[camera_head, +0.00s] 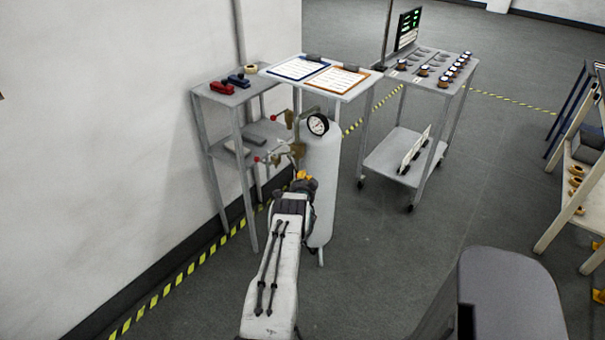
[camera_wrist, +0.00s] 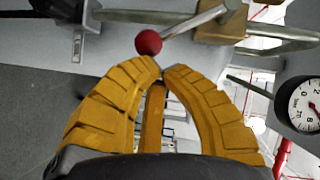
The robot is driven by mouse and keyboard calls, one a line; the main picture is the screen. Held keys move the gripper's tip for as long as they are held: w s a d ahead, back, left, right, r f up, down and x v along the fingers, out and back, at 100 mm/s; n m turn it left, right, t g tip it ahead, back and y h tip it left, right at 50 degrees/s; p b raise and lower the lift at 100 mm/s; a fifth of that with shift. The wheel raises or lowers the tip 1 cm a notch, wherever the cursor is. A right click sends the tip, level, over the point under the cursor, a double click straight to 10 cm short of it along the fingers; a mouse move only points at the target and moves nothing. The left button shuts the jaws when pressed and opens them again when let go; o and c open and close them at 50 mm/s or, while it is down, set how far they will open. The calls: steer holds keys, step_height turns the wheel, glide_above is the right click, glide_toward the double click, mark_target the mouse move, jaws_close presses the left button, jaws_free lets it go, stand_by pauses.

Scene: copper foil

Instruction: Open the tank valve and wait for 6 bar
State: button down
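A white tank (camera_head: 320,185) stands upright beside the shelf, with a round pressure gauge (camera_head: 318,124) near its top. The gauge is partly cut off in the wrist view (camera_wrist: 308,106), and I cannot read its needle surely. Brass valves with red-knobbed levers sit on pipes left of the tank. In the wrist view, one lever's red ball (camera_wrist: 149,42) is just beyond my gripper's fingertips, its silver arm rising right to a brass body (camera_wrist: 222,24). My gripper (camera_wrist: 161,68) has its yellow fingertips together, with nothing seen between them. Contact with the ball is unclear.
A grey shelf (camera_head: 232,97) with red and blue items stands left against the wall. Clipboards (camera_head: 299,67) lie on a stand behind the tank. A wheeled cart (camera_head: 395,157) with a screen is behind right. A wooden rack stands far right. Open floor lies between.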

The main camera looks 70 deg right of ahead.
steer(key=shift+w+f, duration=0.1)
stand_by(0.4)
steer(key=shift+w+f+b, duration=0.1)
steer(key=shift+f+b, duration=0.15)
steer(key=shift+b, duration=0.4)
steer(key=shift+w+d+f+b, duration=0.1)
steer(key=shift+w+f+b, duration=0.15)
steer(key=shift+b, duration=1.7)
